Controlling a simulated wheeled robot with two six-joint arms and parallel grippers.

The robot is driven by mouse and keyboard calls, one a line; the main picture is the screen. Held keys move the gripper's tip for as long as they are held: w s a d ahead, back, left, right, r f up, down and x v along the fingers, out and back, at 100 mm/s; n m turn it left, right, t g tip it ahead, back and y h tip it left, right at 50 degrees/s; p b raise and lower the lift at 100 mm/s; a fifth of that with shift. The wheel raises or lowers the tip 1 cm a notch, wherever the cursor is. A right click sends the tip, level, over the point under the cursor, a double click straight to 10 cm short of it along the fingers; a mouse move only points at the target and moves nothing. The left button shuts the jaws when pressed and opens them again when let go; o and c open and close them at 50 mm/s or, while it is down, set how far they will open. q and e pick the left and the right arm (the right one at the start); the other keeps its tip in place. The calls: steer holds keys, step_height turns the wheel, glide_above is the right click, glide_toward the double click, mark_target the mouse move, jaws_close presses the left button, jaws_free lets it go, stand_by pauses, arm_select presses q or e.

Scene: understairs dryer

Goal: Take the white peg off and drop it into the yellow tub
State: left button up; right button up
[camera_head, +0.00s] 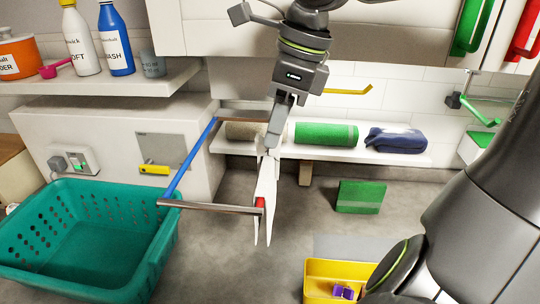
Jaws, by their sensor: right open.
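My right gripper (272,143) comes down from the top centre, open, at the far upper end of a white cloth (265,190). The cloth hangs narrow and nearly edge-on at the right side of a drying frame. I cannot make out the white peg apart from the white cloth and the fingertips. A red peg (260,203) sits on the cloth by the near end of the frame's metal rod (205,207). The yellow tub (318,287) stands on the floor at the bottom, with purple pieces in it, partly hidden by my arm. My left gripper is out of view.
A teal basket (100,225) stands at the left under the frame's blue rod (190,160). A shelf behind holds a green rolled towel (326,134) and other textiles. A green box (360,196) stands on the floor at the back. Floor between cloth and tub is clear.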

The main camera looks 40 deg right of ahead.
steer(key=shift+x, duration=1.4)
steer(key=shift+r, duration=0.1)
steer(key=shift+c, duration=0.6)
steer(key=shift+d, duration=0.1)
steer(key=shift+c, duration=1.1)
steer(key=shift+w, duration=0.1)
jaws_close()
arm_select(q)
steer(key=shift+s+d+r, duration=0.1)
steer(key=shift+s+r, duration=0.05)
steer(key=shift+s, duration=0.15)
